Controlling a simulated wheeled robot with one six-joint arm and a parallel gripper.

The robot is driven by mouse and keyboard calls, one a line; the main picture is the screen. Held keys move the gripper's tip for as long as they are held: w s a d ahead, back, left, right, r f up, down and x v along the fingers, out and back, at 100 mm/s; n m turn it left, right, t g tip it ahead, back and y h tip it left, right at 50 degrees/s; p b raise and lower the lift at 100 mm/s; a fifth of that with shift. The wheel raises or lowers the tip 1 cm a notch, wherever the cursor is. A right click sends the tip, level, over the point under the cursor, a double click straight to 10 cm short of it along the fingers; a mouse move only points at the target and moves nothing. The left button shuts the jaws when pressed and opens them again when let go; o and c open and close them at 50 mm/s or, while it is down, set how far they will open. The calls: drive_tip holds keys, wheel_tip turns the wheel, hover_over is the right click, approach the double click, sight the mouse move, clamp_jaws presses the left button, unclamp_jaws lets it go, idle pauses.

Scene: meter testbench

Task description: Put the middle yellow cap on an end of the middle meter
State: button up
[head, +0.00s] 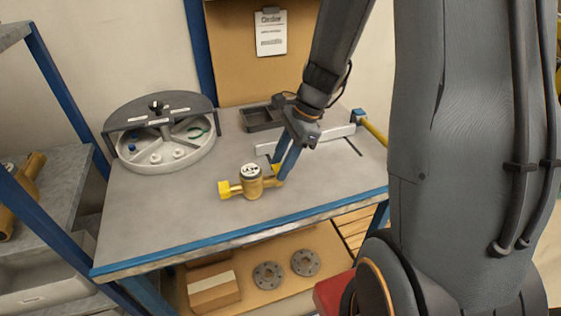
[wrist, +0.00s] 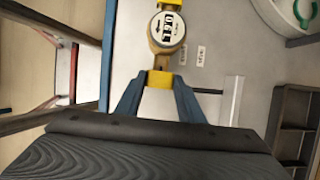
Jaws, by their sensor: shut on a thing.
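The brass meter (head: 251,187), with a round white dial on top, lies near the front middle of the bench; its dial end shows in the wrist view (wrist: 167,30). A yellow cap (head: 225,190) is on its left end. My gripper (head: 278,170) is at the meter's right end, its blue fingers pointing down. In the wrist view my gripper (wrist: 160,82) is shut on another yellow cap (wrist: 160,79). This cap lines up with the brass end and appears to touch it. I cannot tell how far it is seated, as the fingers partly hide it.
A round divided tray (head: 190,152) with small parts and a raised grey lid stands at the back left. A dark compartment tray (head: 262,119), a pale bar (head: 335,133) and a yellow-handled tool (head: 374,131) lie at the back right. The bench front left is clear.

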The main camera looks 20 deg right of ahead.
drive_tip(key=shift+f+b, duration=0.55)
drive_tip(key=shift+f, duration=0.55)
idle(0.3)
drive_tip(key=o, duration=1.6)
drive_tip(key=shift+c, duration=0.2)
drive_tip(key=shift+r, duration=0.15)
drive_tip(key=shift+r+p, duration=3.4)
drive_tip(key=shift+p, duration=0.15)
drive_tip(key=s+n+t+h+b, duration=0.1)
drive_tip(key=s+n+h+b, duration=0.3)
drive_tip(key=n, duration=1.4)
drive_tip(key=s+b, duration=0.3)
drive_tip(key=s, duration=0.2)
drive_tip(key=shift+s+f, duration=0.2)
drive_tip(key=shift+f, duration=0.2)
